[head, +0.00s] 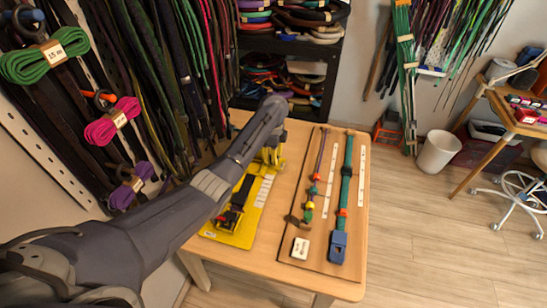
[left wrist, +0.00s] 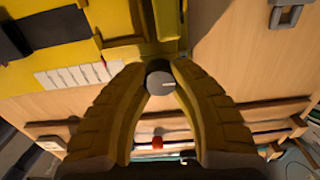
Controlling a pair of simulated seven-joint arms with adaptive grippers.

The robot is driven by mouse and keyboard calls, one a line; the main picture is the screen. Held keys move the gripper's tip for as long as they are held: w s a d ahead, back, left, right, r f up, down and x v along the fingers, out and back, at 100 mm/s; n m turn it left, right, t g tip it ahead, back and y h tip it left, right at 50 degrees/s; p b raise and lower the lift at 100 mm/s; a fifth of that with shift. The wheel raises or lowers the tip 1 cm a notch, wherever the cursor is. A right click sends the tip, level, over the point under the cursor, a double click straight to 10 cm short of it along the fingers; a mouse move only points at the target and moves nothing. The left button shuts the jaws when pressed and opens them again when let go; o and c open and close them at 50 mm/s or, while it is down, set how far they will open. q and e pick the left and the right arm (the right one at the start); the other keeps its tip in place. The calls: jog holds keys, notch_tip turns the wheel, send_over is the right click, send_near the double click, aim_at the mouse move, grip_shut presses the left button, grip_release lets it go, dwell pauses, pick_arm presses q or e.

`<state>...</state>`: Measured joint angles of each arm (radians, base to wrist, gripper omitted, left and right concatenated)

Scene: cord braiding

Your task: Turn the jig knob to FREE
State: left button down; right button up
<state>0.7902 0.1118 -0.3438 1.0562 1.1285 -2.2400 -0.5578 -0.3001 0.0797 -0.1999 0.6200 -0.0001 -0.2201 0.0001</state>
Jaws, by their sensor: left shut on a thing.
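The yellow jig (head: 226,236) lies on the wooden table, with a black part and white label strips on it. In the left wrist view the jig (left wrist: 75,57) fills the top left. A round grey knob (left wrist: 160,83) with a pale mark sits at the jig's edge. My left gripper (left wrist: 160,68) has its two yellow fingers closed on the knob, one on each side. In the head view my left arm reaches over the table to the jig's far end, hiding the knob. No FREE lettering can be read. My right gripper is in neither view.
A brown board (head: 298,268) right of the jig holds two knotted cords, white strips and a white tag (head: 300,248). Coiled cords hang on the left wall. A dark shelf (head: 290,48) stands behind the table. A white bin (head: 438,152) is on the floor.

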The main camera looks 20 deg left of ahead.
pick_arm(q)
jog(key=shift+n, duration=0.3)
jog(key=c, duration=1)
grip_release()
jog(key=shift+r, duration=0.1)
notch_tip(320, 180, up, 12)
dwell(0.4)
